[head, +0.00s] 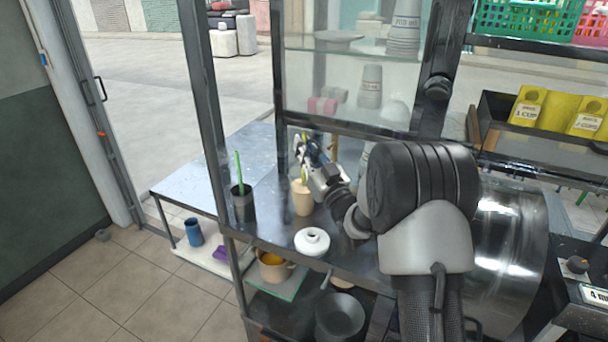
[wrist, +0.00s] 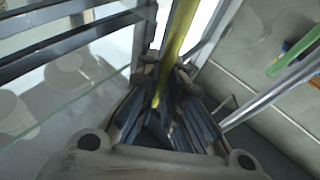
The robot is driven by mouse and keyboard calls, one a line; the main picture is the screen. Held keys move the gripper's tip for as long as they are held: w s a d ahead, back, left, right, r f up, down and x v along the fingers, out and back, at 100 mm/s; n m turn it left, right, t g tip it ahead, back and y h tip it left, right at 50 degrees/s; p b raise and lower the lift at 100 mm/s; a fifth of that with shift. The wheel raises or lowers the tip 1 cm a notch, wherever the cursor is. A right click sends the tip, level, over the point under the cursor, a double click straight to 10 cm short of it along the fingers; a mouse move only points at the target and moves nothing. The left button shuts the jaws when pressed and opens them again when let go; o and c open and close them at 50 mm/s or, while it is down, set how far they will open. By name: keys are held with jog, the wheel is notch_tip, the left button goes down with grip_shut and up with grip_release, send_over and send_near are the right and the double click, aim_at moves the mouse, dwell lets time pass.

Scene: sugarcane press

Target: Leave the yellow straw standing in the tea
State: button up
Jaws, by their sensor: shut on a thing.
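The yellow straw (wrist: 178,40) runs between the fingers of my gripper (wrist: 165,78) in the wrist view. My gripper (head: 308,150) is shut on it. In the head view a short yellow piece of the straw (head: 304,174) shows just below the fingers, right over a tan cup (head: 303,200) on the dark counter. I cannot tell whether the straw's lower end is inside this cup. The cup's contents are hidden. A tan mug (head: 286,273) with orange liquid in it stands on a glass shelf below the counter.
A dark cup (head: 242,207) with a green straw (head: 238,170) stands to the left. A white round jar (head: 312,241) stands in front of the tan cup. A dark post (head: 206,110) and glass panes frame the counter. A blue cup (head: 193,232) is on the low shelf.

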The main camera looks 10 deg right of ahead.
aim_at(305, 134)
jog(key=shift+f, duration=1.45)
jog(key=o, duration=0.7)
jog(key=shift+r+p, duration=1.1)
jog(key=shift+r, duration=2.4)
